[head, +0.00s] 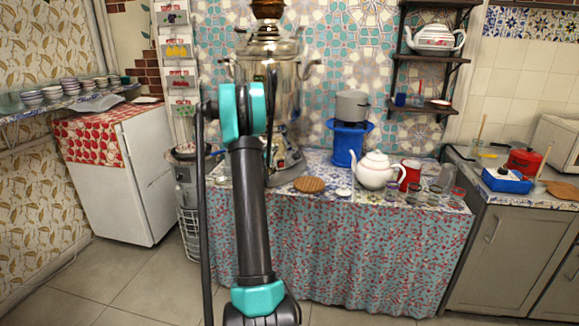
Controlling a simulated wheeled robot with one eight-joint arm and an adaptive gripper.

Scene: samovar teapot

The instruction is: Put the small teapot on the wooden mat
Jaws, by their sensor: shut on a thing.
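A white teapot with dark red trim (372,170) stands upright on the patterned counter, spout to the left and handle to the right. A round brown wooden mat (309,184) lies flat on the counter to its left, apart from it, with nothing on it. Another white teapot with a dark band (435,38) stands on the upper wall shelf at top right. My dark arm with teal joints rises through the left middle of the view. My gripper cannot be made out; the arm hides the area behind it.
A large metal samovar (286,78) stands behind my arm. A blue burner (348,143) bears a grey pot (352,105) behind the mat. A red mug (410,175) and glasses crowd the teapot's right side. A small white saucer (343,192) lies between mat and teapot.

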